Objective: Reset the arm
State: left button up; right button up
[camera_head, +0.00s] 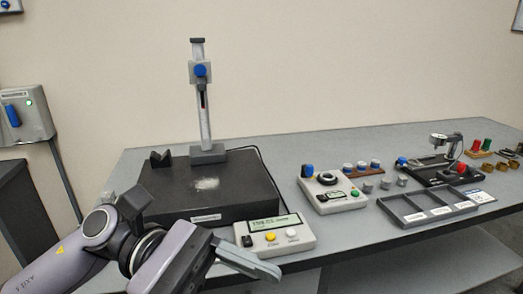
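My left arm (75,250) comes in from the lower left and lies in front of the black block. Its gripper (245,266) is at the bottom centre, in front of the grey display box (275,240) and overlapping its lower left part in the picture. I see one long grey finger clearly; the other cannot be made out, so the opening is unclear. Nothing shows held in it. My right gripper is not in view.
A black block (235,185) carries an upright gauge stand (205,110) with a blue knob. To its right are a control box (333,190), a grey compartment tray (432,205) and a small fixture (445,165). A wall unit (25,115) hangs at left.

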pick_arm(q)
jog(key=w+a+n+t+h+p, duration=0.1)
jog(key=w+a+n+t+h, duration=0.3)
jog(key=n+t, duration=0.85)
jog(key=w+n+t+h+p, duration=0.15)
jog(key=w+n+t, duration=0.6)
jog(key=n, duration=0.95)
jog(key=w+a+f+n+t+y+p, duration=0.1)
jog(key=a+f+n+t+y, duration=0.2)
jog(key=f+n+y, duration=0.4)
jog(key=w+a+f+n+t+y+p, duration=0.1)
jog(key=a+f+n+t+y, duration=0.25)
jog(key=n, duration=0.55)
jog(key=s+a+f+n+g+y+p, duration=0.1)
jog(key=s+a+f+n+g+y, duration=0.2)
jog(key=s+f+n, duration=0.4)
jog(key=s+a+f+n+g+y, duration=0.4)
jog(key=s+f+n, duration=0.3)
jog(key=f, duration=0.8)
jog(key=shift+s+a+f+g+y+p, duration=0.15)
jog(key=shift+a+f+g+y+p, duration=0.15)
jog(key=shift+g+y, duration=0.45)
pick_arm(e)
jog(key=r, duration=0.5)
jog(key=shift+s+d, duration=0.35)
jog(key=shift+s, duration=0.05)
